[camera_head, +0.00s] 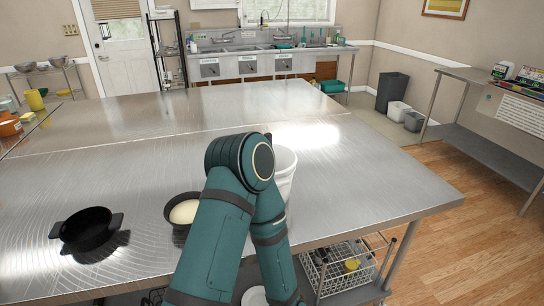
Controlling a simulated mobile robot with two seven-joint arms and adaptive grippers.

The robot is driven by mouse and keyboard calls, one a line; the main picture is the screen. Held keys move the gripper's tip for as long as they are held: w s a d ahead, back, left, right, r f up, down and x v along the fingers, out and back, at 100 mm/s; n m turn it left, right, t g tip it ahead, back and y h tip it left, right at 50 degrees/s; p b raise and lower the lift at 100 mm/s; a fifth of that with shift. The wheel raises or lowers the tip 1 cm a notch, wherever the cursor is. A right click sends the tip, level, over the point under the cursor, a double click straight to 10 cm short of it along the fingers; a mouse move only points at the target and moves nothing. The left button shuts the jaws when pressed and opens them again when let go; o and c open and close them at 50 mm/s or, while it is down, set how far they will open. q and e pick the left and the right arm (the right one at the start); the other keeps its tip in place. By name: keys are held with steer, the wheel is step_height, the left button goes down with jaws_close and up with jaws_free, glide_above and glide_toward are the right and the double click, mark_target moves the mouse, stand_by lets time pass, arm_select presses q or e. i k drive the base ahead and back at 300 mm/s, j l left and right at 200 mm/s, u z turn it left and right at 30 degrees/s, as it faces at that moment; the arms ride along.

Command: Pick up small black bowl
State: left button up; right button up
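A black round vessel with two small side handles (86,232) stands upright on the steel table at the left, near its front edge. A smaller dark bowl (171,222) with a pale, cream-coloured filling stands to its right, partly hidden behind my teal arm. I cannot tell for sure which of the two is the small black bowl. One of my arms rises from the bottom middle and bends back down at the elbow. Neither of my grippers shows in this view.
The steel table (120,157) has much free room behind the bowls. A white bucket (287,168) stands on it, partly hidden by my arm. A wire basket (340,268) sits on the shelf below. An orange pot (9,126) is at the far left.

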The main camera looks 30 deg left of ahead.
mark_target(180, 211)
steer(key=u, duration=1.75)
